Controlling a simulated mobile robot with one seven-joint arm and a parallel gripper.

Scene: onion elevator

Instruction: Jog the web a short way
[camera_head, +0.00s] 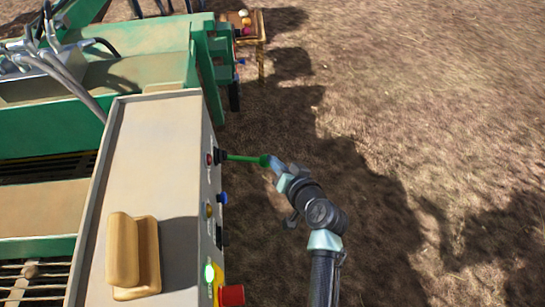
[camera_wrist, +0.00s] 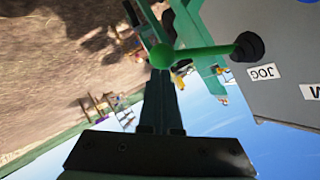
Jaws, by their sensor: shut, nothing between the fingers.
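The jog lever (camera_head: 245,158) is a green stick that sticks out from a black boot on the right side of the control box (camera_head: 150,150). In the wrist view the lever (camera_wrist: 200,52) ends in a round green knob, and a JOG label (camera_wrist: 263,72) sits by its boot. My gripper (camera_head: 276,166) is shut and empty at the knob end. In the wrist view its fingers (camera_wrist: 160,85) overlap the knob; I cannot tell whether they touch it. A slatted section (camera_head: 32,283), perhaps the web, shows at lower left, partly hidden by the box.
A red button (camera_head: 231,295) on a yellow base, a lit green lamp (camera_head: 209,273) and a blue control (camera_head: 223,198) lie along the same box side. A tan block (camera_head: 133,255) rests on top. A small table (camera_head: 250,28) stands far off. Open ground lies right.

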